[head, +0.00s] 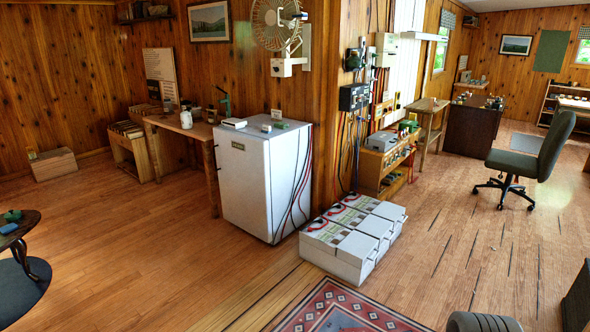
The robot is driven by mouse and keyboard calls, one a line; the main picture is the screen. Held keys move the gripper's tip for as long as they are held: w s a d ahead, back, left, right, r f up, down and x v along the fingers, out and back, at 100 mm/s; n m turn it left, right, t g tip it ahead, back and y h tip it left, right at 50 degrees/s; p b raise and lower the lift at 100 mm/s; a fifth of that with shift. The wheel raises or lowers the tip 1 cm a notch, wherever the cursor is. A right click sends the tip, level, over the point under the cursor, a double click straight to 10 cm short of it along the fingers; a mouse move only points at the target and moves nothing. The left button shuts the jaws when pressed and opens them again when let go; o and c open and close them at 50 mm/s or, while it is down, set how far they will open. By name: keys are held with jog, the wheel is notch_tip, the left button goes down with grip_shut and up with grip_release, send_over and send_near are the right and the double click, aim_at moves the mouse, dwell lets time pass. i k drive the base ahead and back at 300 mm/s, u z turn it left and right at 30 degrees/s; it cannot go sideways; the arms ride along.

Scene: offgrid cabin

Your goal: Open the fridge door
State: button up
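The fridge (290,175) is a low white box standing on the wood floor near the middle of the head view, against the end of a wood-panelled wall. Its front door (243,190) faces the lower left and looks shut, with a small dark label near the top. I cannot make out a handle clearly. Dark and red cables hang down over its right side. My gripper is not in view.
Small items lie on the fridge top (262,129). A wooden table (178,124) stands close to its left. White battery boxes (350,238) sit at its right, near a patterned rug (345,312). The floor (150,235) before the door is clear.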

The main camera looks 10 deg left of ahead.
aim_at(242, 161)
jog(key=u, duration=0.3)
jog(key=i, duration=2.45)
jog(key=u, duration=1.1)
jog(key=i, duration=2.75)
jog(key=u, duration=1.4)
jog(key=i, duration=0.95)
jog(key=u, duration=0.25)
